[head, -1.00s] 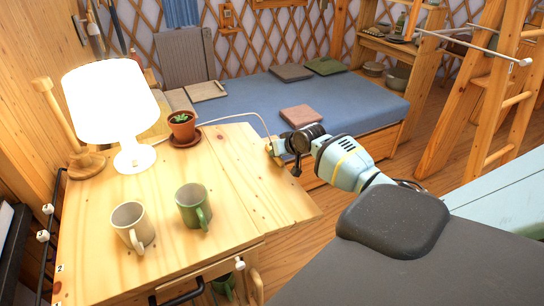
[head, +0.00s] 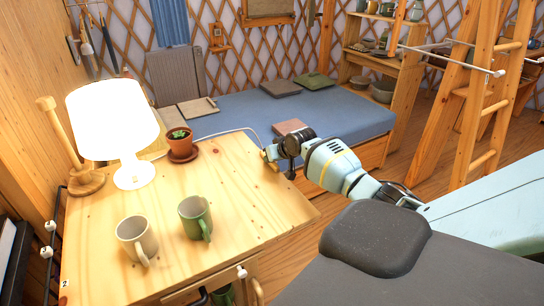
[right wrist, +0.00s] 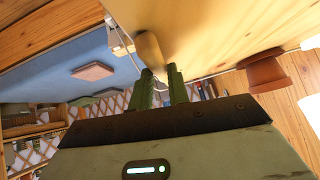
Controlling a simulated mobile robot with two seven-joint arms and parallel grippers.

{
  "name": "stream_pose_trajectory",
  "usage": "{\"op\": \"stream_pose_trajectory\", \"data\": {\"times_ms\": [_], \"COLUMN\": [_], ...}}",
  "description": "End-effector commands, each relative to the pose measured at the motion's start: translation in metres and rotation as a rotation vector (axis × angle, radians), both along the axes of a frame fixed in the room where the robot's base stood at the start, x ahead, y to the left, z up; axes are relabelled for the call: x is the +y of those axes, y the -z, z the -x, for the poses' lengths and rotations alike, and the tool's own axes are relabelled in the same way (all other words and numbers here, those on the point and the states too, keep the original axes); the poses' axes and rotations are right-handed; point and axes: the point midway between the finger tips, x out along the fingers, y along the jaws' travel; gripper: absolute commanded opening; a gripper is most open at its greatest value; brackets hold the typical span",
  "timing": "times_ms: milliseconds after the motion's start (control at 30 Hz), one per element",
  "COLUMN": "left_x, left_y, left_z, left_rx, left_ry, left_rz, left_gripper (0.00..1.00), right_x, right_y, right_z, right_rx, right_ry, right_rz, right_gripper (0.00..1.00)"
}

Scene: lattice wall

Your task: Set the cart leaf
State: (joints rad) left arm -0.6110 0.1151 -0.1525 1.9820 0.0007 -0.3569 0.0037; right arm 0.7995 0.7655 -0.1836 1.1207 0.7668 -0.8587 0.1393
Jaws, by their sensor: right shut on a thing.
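The cart (head: 110,205) has a pale wooden top. Its leaf (head: 270,205) is the right-hand part, beyond a thin seam, and looks about level with the rest of the top. My right gripper (head: 268,154) is at the leaf's far right edge. In the right wrist view, my right gripper (right wrist: 160,78) is shut on a rounded wooden knob (right wrist: 150,50) at the edge of the wood. The leaf's underside and any support are hidden. My left gripper is not in view.
A beige mug (head: 136,238), a green mug (head: 195,216), a lit lamp (head: 115,120) and a potted plant (head: 180,142) stand on the cart. A blue bed (head: 250,115) lies behind. A wooden ladder (head: 470,120) stands right. The leaf's surface is clear.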

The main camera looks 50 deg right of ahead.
Motion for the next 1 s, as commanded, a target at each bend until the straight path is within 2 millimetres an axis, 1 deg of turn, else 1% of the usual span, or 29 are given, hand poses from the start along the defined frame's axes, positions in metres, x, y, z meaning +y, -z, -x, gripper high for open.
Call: {"op": "stream_pose_trajectory", "data": {"times_ms": [33,267,300,433,467,767,867,1000], "left_x": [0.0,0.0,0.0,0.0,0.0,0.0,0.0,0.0], "left_y": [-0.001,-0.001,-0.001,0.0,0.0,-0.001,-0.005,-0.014], "left_z": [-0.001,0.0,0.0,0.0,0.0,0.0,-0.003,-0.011], "left_rx": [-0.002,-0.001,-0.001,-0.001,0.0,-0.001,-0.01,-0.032], "left_ry": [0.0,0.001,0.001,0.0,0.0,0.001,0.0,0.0], "left_rz": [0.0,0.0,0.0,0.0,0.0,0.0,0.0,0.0], "left_gripper": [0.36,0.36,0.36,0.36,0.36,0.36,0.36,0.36], "right_x": [0.002,0.003,0.004,0.003,0.003,0.002,0.002,0.004], "right_y": [-0.009,-0.009,-0.009,-0.007,-0.006,-0.004,-0.01,-0.025], "right_z": [-0.005,-0.005,-0.005,-0.004,-0.004,-0.001,0.004,0.016], "right_rx": [-0.023,-0.025,-0.025,-0.019,-0.017,-0.008,-0.01,-0.014], "right_ry": [-0.002,-0.003,-0.003,-0.004,-0.003,-0.003,-0.003,-0.003], "right_rz": [-0.007,-0.008,-0.008,-0.006,-0.006,-0.003,-0.001,0.0], "right_gripper": [0.0,0.0,0.2,0.37,0.38,0.38,0.38,0.38]}}
